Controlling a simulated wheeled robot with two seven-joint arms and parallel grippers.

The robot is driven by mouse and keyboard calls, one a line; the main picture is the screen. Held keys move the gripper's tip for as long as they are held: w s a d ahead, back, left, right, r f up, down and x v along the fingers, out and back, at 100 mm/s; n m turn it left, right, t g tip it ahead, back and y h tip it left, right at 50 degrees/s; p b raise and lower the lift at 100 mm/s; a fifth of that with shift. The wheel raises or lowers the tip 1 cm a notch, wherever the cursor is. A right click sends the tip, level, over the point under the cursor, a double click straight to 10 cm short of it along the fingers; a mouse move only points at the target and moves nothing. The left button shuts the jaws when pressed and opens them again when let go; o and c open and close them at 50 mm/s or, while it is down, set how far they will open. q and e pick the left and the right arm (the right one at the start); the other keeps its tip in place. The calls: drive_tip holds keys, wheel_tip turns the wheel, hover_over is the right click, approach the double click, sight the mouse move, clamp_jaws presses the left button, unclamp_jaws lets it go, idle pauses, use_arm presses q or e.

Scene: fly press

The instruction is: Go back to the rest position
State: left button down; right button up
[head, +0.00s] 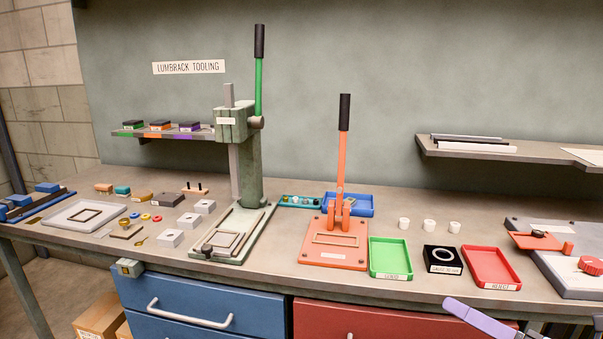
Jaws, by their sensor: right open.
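My right gripper (478,318) shows only in part, as a pale purple piece at the bottom edge, right of centre. It is in front of the bench's front edge, below the red tray (492,268), and nothing is seen held in it. Most of it is cut off by the frame. My left gripper is not in view. The green fly press (240,160) stands upright on the bench with its handle up. The orange press (341,200) stands right of it, its lever also up.
The bench (285,270) carries a green tray (391,258), a black gauge block (442,260), several white cups (429,226) and small parts at the left. Grey-and-orange equipment (565,255) stands at the right. Blue drawers (200,305) and a red drawer (370,318) are below.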

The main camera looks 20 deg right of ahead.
drive_tip(key=s+a+f+m+g+h, duration=0.1)
drive_tip(key=a+f+m+h, duration=0.15)
drive_tip(key=f+m, duration=0.45)
drive_tip(key=s+a+f+m+h, duration=0.1)
drive_tip(key=s+a+f+m, duration=0.15)
drive_tip(key=f+m, duration=0.4)
drive_tip(key=a+f+m+g+h, duration=0.1)
drive_tip(key=a+f+m+h, duration=0.1)
drive_tip(key=a+f+m, duration=0.35)
drive_tip(key=s+a+f+m+g+y, duration=0.1)
drive_tip(key=s+a+f+m+g, duration=0.1)
drive_tip(key=s+a+f+m, duration=0.2)
drive_tip(key=s+a+f+m+g+y, duration=0.1)
drive_tip(key=s+a+f+m+g, duration=0.2)
drive_tip(key=s+a+f+m, duration=0.2)
drive_tip(key=a+f, duration=0.3)
drive_tip(key=a, duration=0.2)
drive_tip(key=shift+m, duration=0.4)
